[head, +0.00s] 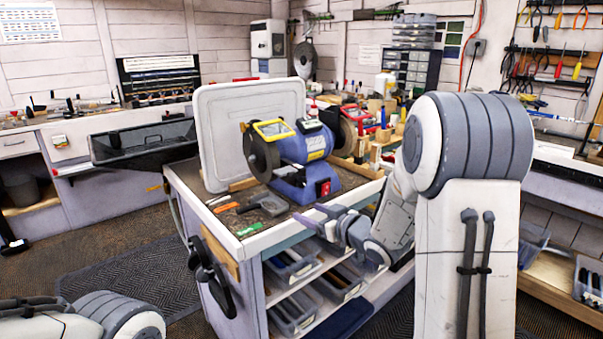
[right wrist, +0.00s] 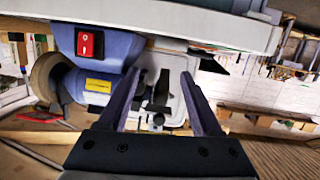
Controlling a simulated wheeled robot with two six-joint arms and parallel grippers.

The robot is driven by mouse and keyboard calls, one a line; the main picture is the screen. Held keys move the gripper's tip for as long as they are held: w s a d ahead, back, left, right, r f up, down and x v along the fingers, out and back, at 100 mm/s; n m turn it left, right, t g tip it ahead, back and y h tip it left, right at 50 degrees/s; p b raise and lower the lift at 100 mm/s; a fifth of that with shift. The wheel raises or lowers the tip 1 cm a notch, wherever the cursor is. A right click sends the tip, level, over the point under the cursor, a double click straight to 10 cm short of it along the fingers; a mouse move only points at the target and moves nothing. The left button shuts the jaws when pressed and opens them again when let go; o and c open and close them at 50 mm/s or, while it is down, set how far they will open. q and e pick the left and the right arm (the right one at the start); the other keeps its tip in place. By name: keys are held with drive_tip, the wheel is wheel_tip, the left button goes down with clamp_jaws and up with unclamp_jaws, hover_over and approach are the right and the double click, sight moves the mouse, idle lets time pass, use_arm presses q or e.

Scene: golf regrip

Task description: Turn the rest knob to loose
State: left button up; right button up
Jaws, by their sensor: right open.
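A blue bench grinder (head: 308,146) with a grey wheel (head: 262,154) at its left end stands on the workbench. It shows upside down in the right wrist view (right wrist: 98,84), with its red switch (right wrist: 90,43). My right gripper (head: 309,215) is open and empty beside the bench's front edge, its fingers pointing toward the grinder. In the right wrist view, a dark bracket with a small knob-like part (right wrist: 159,91) shows between the open fingers (right wrist: 159,74), apart from them. I cannot tell whether this is the rest knob or how it is set. My left gripper is out of view.
A white upright panel (head: 212,130) stands behind the grinder. Small tools, including an orange-handled one (head: 226,208), lie at the bench's left front. Bins (head: 292,265) sit on shelves below. The floor left of the bench has free room.

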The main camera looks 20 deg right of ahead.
drive_tip(key=t+y+p, duration=0.1)
drive_tip(key=t+y, duration=0.1)
approach(303, 184)
drive_tip(key=s, duration=0.1)
drive_tip(key=p+x, duration=0.1)
drive_tip(key=x, duration=0.9)
drive_tip(key=shift+d, duration=0.15)
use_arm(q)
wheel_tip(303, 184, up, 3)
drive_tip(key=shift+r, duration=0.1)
use_arm(e)
clamp_jaws()
